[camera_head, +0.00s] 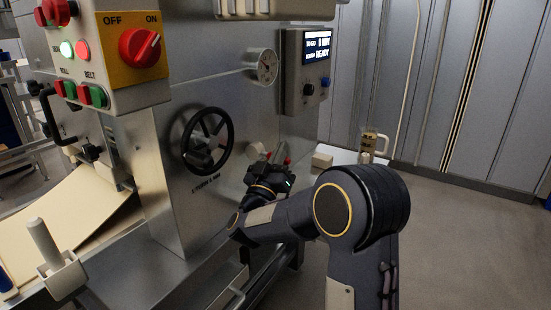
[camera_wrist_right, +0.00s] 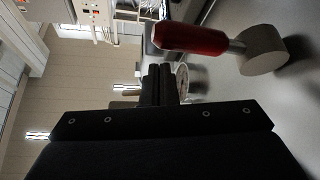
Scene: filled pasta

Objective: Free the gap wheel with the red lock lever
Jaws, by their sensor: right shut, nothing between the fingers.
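The gap wheel is a black spoked handwheel (camera_head: 229,142) on the steel machine's side, left of my right gripper in the head view. The lock lever has a red grip (camera_wrist_right: 190,38) on a metal rod that ends in a round steel hub (camera_wrist_right: 265,51) in the right wrist view. In the head view only small red bits (camera_head: 287,160) show by the gripper, partly hidden. My right gripper (camera_head: 275,165) is close to the machine face. Its fingers (camera_wrist_right: 159,72) are shut and empty, with the red grip beside them, apparently apart. My left gripper is out of view.
Above the wheel are a dial gauge (camera_head: 266,67) and a display box (camera_head: 306,70). A yellow panel with a red OFF/ON knob (camera_head: 140,47) is at upper left. A pasta sheet (camera_head: 65,220) lies at left. A pale block (camera_head: 322,160) stands behind my wrist. Floor at right is clear.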

